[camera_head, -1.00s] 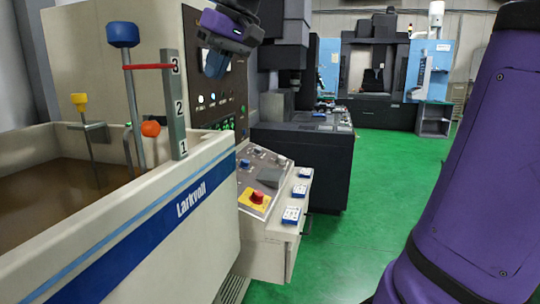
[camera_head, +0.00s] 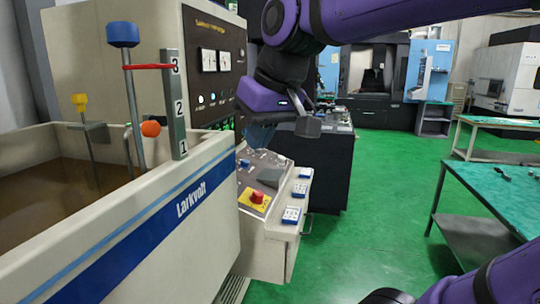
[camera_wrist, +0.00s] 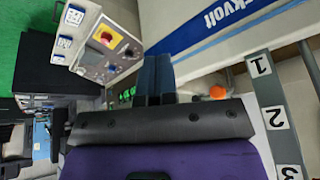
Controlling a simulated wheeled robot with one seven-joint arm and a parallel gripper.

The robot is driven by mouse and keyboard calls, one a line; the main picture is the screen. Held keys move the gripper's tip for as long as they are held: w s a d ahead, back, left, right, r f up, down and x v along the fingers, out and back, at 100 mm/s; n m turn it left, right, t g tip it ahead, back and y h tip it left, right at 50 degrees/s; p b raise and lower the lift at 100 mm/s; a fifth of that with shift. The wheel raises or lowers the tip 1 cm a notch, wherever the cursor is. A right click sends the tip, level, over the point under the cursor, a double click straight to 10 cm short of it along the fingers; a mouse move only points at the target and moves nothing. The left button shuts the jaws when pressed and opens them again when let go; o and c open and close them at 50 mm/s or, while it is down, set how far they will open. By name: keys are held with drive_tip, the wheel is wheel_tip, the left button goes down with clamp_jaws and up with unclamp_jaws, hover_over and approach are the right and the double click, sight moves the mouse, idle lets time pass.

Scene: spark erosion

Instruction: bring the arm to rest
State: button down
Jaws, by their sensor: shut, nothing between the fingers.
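My gripper (camera_head: 260,140) hangs from my purple arm in front of the machine's dark control panel (camera_head: 212,80), above the sloping console (camera_head: 262,170). Its fingers point down and look closed together, with nothing held. In the wrist view my gripper (camera_wrist: 157,72) shows its two dark blue fingers side by side, with the console and the tank wall beyond them. My arm reaches across the top right of the head view, and another purple part of it shows at the bottom right.
The Larkvolt tank (camera_head: 175,215) with brownish liquid stands at left. Beside it are a numbered post (camera_head: 174,105), a blue-knobbed rod (camera_head: 123,36) and an orange ball (camera_head: 150,129). The console bears a red button (camera_head: 257,196). Green-topped tables (camera_head: 500,195) stand at right. The green floor between is open.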

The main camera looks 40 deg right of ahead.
drive_tip(key=s+f, duration=0.6)
drive_tip(key=f, duration=0.1)
drive_tip(key=shift+s+d+f+h, duration=0.15)
drive_tip(key=shift+d+f+h, duration=0.1)
drive_tip(key=shift+d+h, duration=0.2)
